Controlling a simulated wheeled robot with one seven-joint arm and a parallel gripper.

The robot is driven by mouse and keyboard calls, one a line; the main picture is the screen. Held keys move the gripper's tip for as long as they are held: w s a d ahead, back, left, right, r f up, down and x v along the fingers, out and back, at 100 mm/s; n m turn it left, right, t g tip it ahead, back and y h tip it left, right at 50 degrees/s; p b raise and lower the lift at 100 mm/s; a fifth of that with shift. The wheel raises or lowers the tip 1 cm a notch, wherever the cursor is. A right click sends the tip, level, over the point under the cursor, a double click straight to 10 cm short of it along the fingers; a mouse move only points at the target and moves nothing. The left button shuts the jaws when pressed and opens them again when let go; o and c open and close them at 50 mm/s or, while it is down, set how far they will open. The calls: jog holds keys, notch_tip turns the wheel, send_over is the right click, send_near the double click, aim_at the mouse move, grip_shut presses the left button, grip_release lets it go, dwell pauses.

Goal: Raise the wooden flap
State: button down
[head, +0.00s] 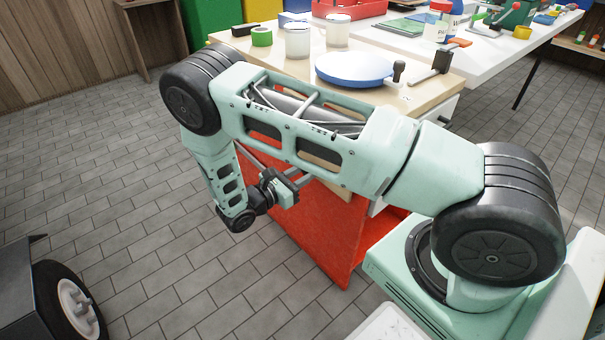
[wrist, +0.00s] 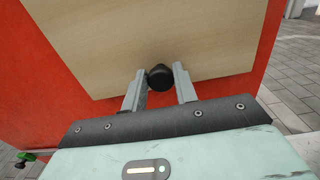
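The wooden flap (wrist: 205,50) is a pale board that fills the upper middle of the wrist view, in front of a red panel. A round black knob (wrist: 160,78) stands out from it near its lower edge. My gripper (wrist: 160,72) has one grey finger on each side of the knob, with no clear gap seen, and appears shut on it. In the head view my gripper (head: 299,183) is low at the near side of the bench. My arm hides most of the flap there.
The workbench (head: 432,92) carries a blue-edged round plate (head: 355,67), two white jars (head: 298,40), green tape (head: 261,37) and a black-handled clamp (head: 440,62). A red panel (head: 325,235) stands below the top. Tiled floor at left is clear, except a dark wheeled object (head: 65,300).

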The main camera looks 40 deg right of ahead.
jog(key=a+r+y+p, duration=0.9)
jog(key=a+r+p, duration=0.15)
jog(key=p, duration=0.45)
jog(key=a+r+y+p, duration=0.3)
jog(key=r+y+p, duration=0.5)
jog(key=r+p, duration=0.4)
jog(key=p, duration=0.3)
jog(key=shift+s+r+g+y+p, duration=0.25)
jog(key=shift+r+g+y+p, duration=0.05)
jog(key=shift+r+y, duration=0.1)
jog(key=c, duration=1.1)
grip_release()
